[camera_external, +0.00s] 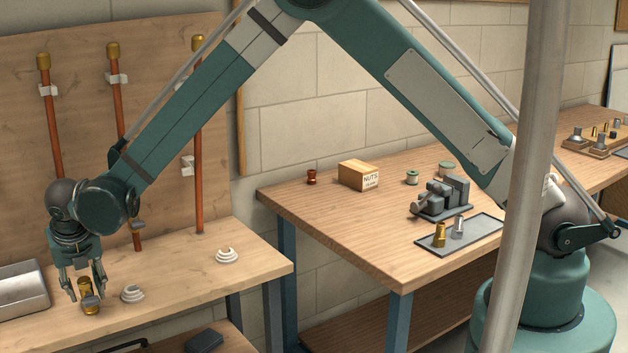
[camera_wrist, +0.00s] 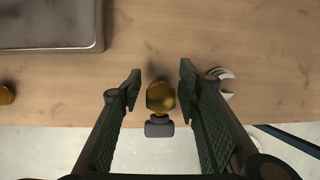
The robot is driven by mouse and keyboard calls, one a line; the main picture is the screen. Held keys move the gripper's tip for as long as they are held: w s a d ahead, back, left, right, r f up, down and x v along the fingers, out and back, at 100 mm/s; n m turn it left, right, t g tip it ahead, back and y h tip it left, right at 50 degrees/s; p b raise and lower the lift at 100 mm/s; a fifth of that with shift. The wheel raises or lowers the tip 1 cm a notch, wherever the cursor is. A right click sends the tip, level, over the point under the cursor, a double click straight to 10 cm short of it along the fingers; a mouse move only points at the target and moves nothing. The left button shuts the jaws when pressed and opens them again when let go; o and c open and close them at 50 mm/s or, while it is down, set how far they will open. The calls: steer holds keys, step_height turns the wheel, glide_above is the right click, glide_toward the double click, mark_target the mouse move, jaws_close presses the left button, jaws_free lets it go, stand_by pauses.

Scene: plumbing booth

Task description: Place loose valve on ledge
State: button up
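The brass valve (camera_external: 87,294) with a grey handle is at the front edge of the wooden ledge (camera_external: 190,283) at the lower left. In the wrist view the valve (camera_wrist: 160,97) is between the fingers of my gripper (camera_wrist: 159,83), with a visible gap on each side. Its grey handle (camera_wrist: 159,128) points toward the bottom of that view, past the ledge edge. My gripper (camera_external: 84,283) points down over the valve, open. The valve looks upright on the ledge; its underside is hidden.
A grey metal tray (camera_external: 20,289) lies left of the valve. A pale ring-shaped item (camera_external: 132,293) is close on its right, another (camera_external: 227,256) farther right. Copper pipes (camera_external: 198,140) rise behind. Another brass piece (camera_wrist: 6,94) shows at the wrist view's left edge. A workbench (camera_external: 340,218) stands right.

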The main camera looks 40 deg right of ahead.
mark_target(87, 295)
steer(key=v, duration=0.9)
steer(key=shift+s+r, duration=0.1)
steer(key=shift+r, duration=0.2)
stand_by(0.6)
steer(key=w+d+r+m, duration=0.2)
steer(key=d+r+m, duration=0.2)
steer(key=d+r, duration=0.45)
steer(key=w+d+r+m, duration=0.2)
steer(key=d+r+m, duration=0.25)
steer(key=d, duration=0.65)
steer(key=s+d+r+m, duration=0.2)
steer(key=d+r+m, duration=0.25)
steer(key=d, duration=0.55)
steer(key=s+d+r+m, duration=0.25)
steer(key=d+r, duration=0.35)
steer(key=d, duration=0.4)
steer(key=s+d+r+m+t+y, duration=0.1)
steer(key=s+d+r+m, duration=0.1)
steer(key=s+d+m, duration=0.5)
steer(key=s+d+r+m, duration=0.2)
steer(key=s+d+m, duration=0.1)
steer(key=d, duration=0.8)
steer(key=s+d+f+m+t, duration=0.1)
steer(key=s+d+f+m, duration=0.3)
steer(key=s+d+m, duration=0.6)
steer(key=s+d, duration=0.2)
steer(key=s, duration=0.3)
steer(key=shift+d+f+t+h, duration=0.2)
steer(key=shift+d+t+h, duration=0.1)
steer(key=shift+d, duration=0.1)
